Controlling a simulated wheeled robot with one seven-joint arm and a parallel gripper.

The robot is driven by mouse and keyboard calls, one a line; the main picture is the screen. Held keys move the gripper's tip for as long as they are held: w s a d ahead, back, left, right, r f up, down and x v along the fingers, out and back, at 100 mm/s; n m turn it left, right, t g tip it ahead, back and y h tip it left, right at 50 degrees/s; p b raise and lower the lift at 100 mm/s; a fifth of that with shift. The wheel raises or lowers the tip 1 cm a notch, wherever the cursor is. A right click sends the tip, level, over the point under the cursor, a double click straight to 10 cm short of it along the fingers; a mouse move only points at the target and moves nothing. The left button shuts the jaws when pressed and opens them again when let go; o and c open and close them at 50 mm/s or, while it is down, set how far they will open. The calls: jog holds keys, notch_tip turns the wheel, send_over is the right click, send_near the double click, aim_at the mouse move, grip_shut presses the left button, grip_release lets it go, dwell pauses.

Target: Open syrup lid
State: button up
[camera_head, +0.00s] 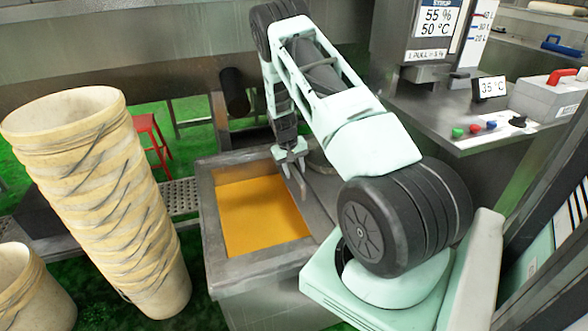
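A grey metal vat (209,240) stands in the middle, with orange syrup (255,217) showing through a rectangular opening in its top. A flat grey panel (318,200), which looks like the lid, lies to the right of the opening; my arm partly hides it. My gripper (292,172) points down at the back right corner of the opening, close to the panel's left edge. A thin grey bar shows at its fingertips, and I cannot tell whether it is a finger or a handle. Whether the gripper touches the panel or is closed is unclear.
A tall stack of cream buckets (100,200) stands to the left of the vat, with another bucket (30,290) at the lower left. A syrup dispenser (425,40) and a control counter (480,130) with colored buttons stand at the right. A red stool (150,135) is behind.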

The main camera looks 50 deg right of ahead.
notch_tip(320, 180, up, 17)
jog(key=w+a+b, duration=0.1)
jog(key=w+a, duration=0.1)
jog(key=shift+a, duration=0.4)
dwell(0.4)
